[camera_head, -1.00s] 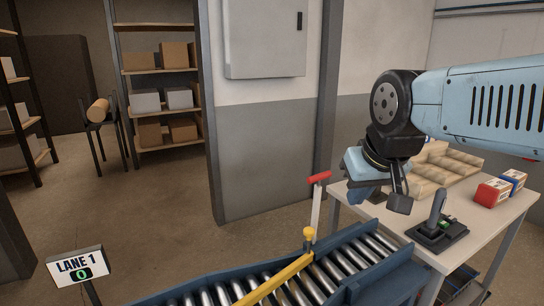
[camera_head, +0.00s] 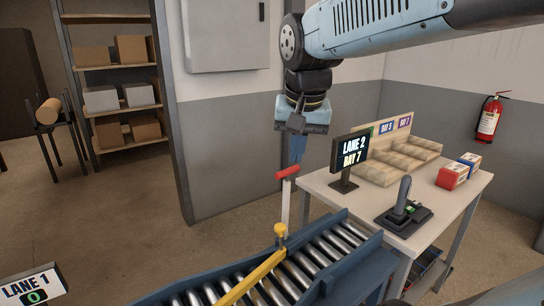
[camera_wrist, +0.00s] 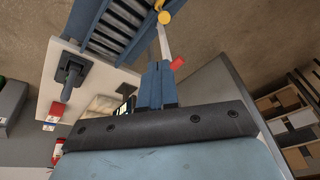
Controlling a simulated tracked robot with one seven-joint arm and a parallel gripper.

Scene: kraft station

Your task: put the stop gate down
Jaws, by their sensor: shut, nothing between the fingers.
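The stop gate has a yellow bar (camera_head: 250,281) slanting across the roller conveyor. A yellow knob (camera_head: 280,230) sits at the bar's far end. A pale lever (camera_head: 286,203) stands upright there, topped by a red handle (camera_head: 288,173). My gripper (camera_head: 298,158) points down just above and slightly right of the red handle, its blue fingers shut and empty. In the wrist view the shut fingers (camera_wrist: 156,84) are close beside the red handle (camera_wrist: 177,63). The yellow knob (camera_wrist: 164,17) is beyond them. I cannot tell whether fingers and handle touch.
The blue-framed conveyor (camera_head: 362,258) runs beside a table (camera_head: 330,189). On the table are a joystick box (camera_head: 404,215), a LANE 2 BAY 7 screen (camera_head: 350,152), tan parcels (camera_head: 385,170) and small boxes (camera_head: 453,176). A LANE 1 sign (camera_head: 32,284) stands at lower left.

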